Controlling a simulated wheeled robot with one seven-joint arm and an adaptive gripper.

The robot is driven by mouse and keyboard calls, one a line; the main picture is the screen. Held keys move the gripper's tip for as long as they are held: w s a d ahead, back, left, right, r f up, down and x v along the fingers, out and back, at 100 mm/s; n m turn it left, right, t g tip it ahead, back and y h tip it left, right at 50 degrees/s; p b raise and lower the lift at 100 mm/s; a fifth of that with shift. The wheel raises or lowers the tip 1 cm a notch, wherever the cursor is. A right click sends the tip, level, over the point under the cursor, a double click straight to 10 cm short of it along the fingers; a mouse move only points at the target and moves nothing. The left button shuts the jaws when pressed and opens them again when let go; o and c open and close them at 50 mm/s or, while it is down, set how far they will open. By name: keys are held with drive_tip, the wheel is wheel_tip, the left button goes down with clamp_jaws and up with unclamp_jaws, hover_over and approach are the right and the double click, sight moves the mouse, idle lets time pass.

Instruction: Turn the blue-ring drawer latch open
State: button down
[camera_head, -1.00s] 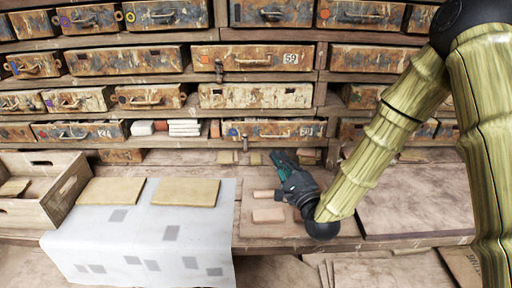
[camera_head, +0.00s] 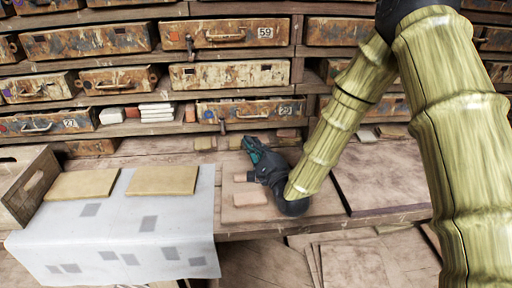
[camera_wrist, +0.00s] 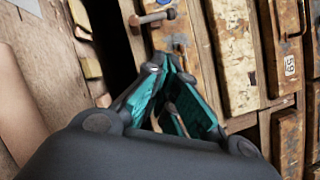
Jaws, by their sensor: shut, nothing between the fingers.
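The drawer (camera_head: 262,110) with a number plate and a small blue mark near its left end is in the lowest full row. A small metal latch (camera_head: 222,126) hangs at its lower front edge. In the wrist view a bolt-like latch (camera_wrist: 153,18) sticks out beyond my fingertips, apart from them. My gripper (camera_head: 250,146) is low over the bench, right of the latch and nearer to me. Its teal fingers (camera_wrist: 172,72) are together and empty.
A similar latch (camera_head: 190,46) sits at the drawer marked 59 (camera_head: 237,33). Below my gripper is a board (camera_head: 240,213) with small blocks. Left are a white sheet (camera_head: 150,225), tan tiles (camera_head: 162,180) and a wooden crate (camera_head: 28,185). Bench space is free at right.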

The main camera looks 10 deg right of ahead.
sight(222, 125)
drive_tip(key=p+x, duration=0.1)
drive_tip(key=x, duration=0.4)
drive_tip(key=shift+w+a+r, duration=0.2)
drive_tip(key=shift+w, duration=0.1)
drive_tip(key=shift+w+a+r+p, duration=0.1)
drive_tip(key=shift+a+r+p, duration=0.15)
drive_tip(key=shift+a, duration=0.15)
drive_tip(key=shift+w+a+r+p, duration=0.15)
drive_tip(key=shift+a+r+p, duration=0.1)
drive_tip(key=shift+a, duration=0.15)
drive_tip(key=shift+w+a+r, duration=0.1)
drive_tip(key=shift+a, duration=0.25)
drive_tip(key=shift+w+a+r, duration=0.15)
drive_tip(key=shift+a, duration=0.2)
drive_tip(key=shift+d+r, duration=0.1)
drive_tip(key=shift+d, duration=0.05)
